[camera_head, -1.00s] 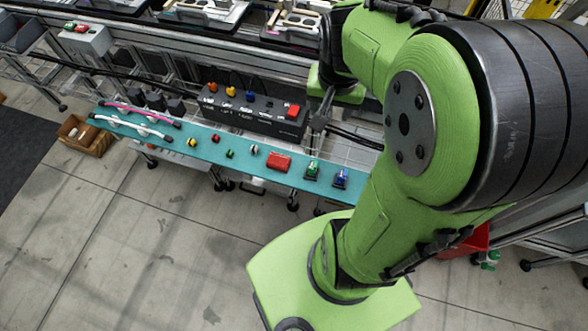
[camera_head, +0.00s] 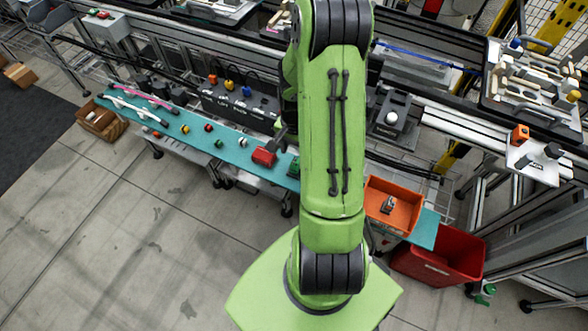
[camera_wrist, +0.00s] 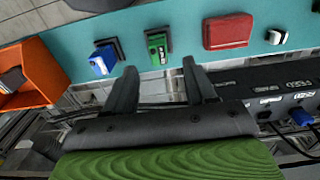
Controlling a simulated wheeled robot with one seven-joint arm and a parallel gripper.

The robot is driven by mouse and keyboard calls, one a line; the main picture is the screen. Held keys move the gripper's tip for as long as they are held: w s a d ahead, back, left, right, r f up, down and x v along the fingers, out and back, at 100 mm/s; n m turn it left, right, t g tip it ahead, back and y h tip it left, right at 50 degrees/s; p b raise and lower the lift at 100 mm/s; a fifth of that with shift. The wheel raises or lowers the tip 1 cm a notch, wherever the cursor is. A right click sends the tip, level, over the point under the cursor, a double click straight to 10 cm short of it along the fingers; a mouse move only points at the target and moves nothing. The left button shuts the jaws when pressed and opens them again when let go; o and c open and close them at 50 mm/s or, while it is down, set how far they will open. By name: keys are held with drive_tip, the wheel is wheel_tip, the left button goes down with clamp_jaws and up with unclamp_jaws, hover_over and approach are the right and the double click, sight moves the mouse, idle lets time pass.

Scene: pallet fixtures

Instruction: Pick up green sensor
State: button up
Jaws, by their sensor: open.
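The green sensor (camera_wrist: 157,47) lies in a dark holder on the teal shelf in the wrist view. In the head view its edge (camera_head: 293,167) shows beside my arm, which hides the rest. My gripper (camera_wrist: 156,73) is open and empty, its two dark fingers apart. In the wrist view the fingertips lie below the green sensor, one to each side of it, with a visible gap. The blue sensor (camera_wrist: 103,60) sits to its left and the red block (camera_wrist: 228,31) to its right.
A black connector box (camera_head: 237,101) stands behind the shelf (camera_head: 228,150). Small coloured buttons and cables lie along its left part. An orange bin (camera_head: 397,193) is on the right end, and a red bin (camera_head: 440,258) stands below it.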

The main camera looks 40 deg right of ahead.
sight(295, 162)
wheel_tip(295, 162, down, 8)
drive_tip(key=shift+s+r+b, duration=0.1)
drive_tip(key=shift+b, duration=1)
clamp_jaws()
